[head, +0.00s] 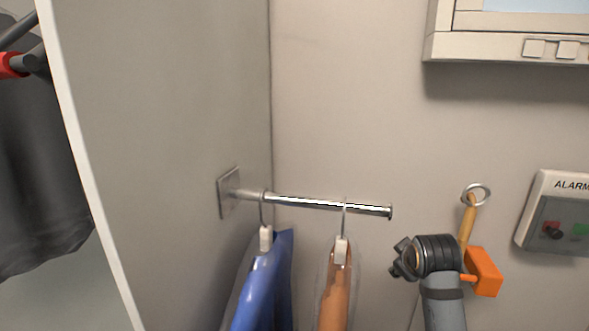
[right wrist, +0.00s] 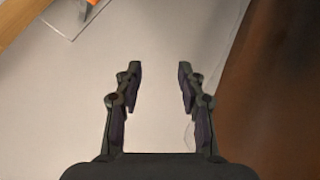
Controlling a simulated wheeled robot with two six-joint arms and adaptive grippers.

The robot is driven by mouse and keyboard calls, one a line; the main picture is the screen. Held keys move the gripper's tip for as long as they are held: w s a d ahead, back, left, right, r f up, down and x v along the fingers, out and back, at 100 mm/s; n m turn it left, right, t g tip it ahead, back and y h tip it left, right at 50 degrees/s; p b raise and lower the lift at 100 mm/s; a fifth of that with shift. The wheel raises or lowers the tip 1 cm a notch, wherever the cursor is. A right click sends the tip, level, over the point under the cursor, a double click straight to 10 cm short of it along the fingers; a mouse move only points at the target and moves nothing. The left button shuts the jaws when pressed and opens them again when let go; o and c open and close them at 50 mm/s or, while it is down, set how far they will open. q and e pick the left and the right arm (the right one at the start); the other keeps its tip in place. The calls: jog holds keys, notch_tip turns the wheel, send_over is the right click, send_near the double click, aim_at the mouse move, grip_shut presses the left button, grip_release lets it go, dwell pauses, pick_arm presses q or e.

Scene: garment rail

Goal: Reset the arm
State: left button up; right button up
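A short metal rail (head: 330,203) sticks out from a panel wall. A blue garment (head: 258,290) and an orange-brown garment (head: 335,290) in clear covers hang from it on hooks. My right arm comes up from below, right of the garments, and its gripper (head: 403,260) is near the rail's free end, apart from it. In the right wrist view the right gripper (right wrist: 159,82) is open, with nothing between its fingers. A brown surface (right wrist: 275,100), perhaps the orange-brown garment, fills that view's right side. My left gripper is not in view.
An orange tool-like object with a ring (head: 484,270) is on the wall behind my right arm. An alarm box (head: 562,212) is at far right. A white-framed unit (head: 500,47) is above. Dark clothing (head: 40,150) hangs beyond the panel (head: 170,130).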

jog(key=s+a+f+m+g+y, duration=0.1)
jog(key=s+f+m+g, duration=0.15)
jog(key=s+f, duration=1.05)
jog(key=s+a+f+m+g, duration=0.1)
jog(key=s+f+m+g, duration=0.15)
jog(key=s+f, duration=1)
jog(key=s+d+f+g+b, duration=0.1)
jog(key=s+f+b, duration=0.2)
jog(key=f, duration=1.3)
jog(key=s+d+f+g+b, duration=0.1)
jog(key=s+d+f+b, duration=0.2)
jog(key=f, duration=1.4)
pick_arm(q)
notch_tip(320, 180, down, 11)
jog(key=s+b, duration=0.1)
jog(key=b, duration=0.3)
jog(key=shift+b, duration=0.4)
pick_arm(e)
jog(key=s+f, duration=1.7)
jog(key=f, duration=0.1)
jog(key=shift+s+a+f+m+g, duration=0.2)
jog(key=shift+s+a+m+g, duration=0.1)
jog(key=shift+s, duration=0.1)
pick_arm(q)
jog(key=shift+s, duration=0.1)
pick_arm(e)
jog(key=shift+d, duration=0.1)
